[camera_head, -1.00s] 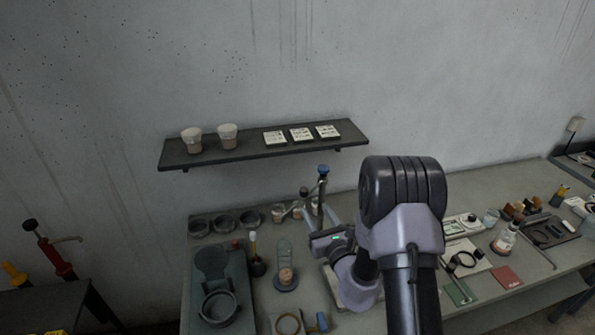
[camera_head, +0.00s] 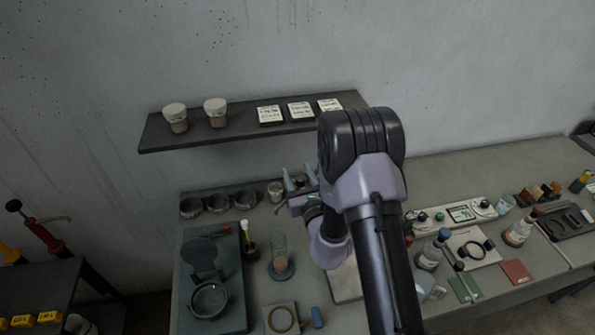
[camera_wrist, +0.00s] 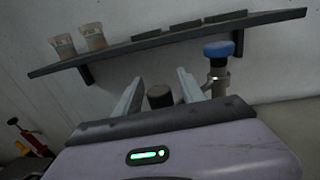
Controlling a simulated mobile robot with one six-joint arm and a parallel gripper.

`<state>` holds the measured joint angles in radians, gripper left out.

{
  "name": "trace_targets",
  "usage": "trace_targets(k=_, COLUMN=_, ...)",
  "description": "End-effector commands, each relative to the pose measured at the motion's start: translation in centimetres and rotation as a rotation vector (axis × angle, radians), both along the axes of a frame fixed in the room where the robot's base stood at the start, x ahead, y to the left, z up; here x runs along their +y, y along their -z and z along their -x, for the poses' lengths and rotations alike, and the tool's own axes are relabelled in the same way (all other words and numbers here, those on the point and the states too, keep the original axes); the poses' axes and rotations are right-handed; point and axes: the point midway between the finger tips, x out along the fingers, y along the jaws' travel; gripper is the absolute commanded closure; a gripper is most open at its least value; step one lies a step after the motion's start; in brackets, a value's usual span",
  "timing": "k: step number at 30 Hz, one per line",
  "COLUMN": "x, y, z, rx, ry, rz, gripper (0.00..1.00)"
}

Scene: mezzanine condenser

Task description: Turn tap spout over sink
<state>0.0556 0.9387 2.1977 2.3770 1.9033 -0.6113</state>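The tap shows in the wrist view as an upright metal post with a blue cap (camera_wrist: 218,50), just right of my right finger. In the head view my arm hides it. A dark round knob (camera_wrist: 160,95) stands between my fingers, with a gap on both sides. I cannot tell whether it belongs to the spout. My gripper (camera_wrist: 158,88) is open, its fingers pointing toward the wall; it also shows in the head view (camera_head: 299,176) above the back of the bench. I cannot make out the sink; a pale flat block (camera_head: 346,284) is partly behind my arm.
A wall shelf (camera_head: 245,133) with two cups and several cards hangs above the bench.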

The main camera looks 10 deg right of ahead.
Motion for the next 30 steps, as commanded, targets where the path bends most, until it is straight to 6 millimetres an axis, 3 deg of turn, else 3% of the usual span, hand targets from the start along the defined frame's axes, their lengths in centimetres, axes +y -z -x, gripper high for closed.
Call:
trace_targets(k=1, x=-0.01, y=0.0, z=0.0, rx=0.0, ry=0.0, rz=0.0, gripper=0.57)
trace_targets(k=8, x=-0.02, y=-0.01, z=0.0, rx=0.0, ry=0.0, rz=0.0, gripper=1.0)
trace_targets(k=30, x=-0.03, y=-0.04, z=-0.02, rx=-0.001, ry=0.0, rz=0.0, gripper=1.0)
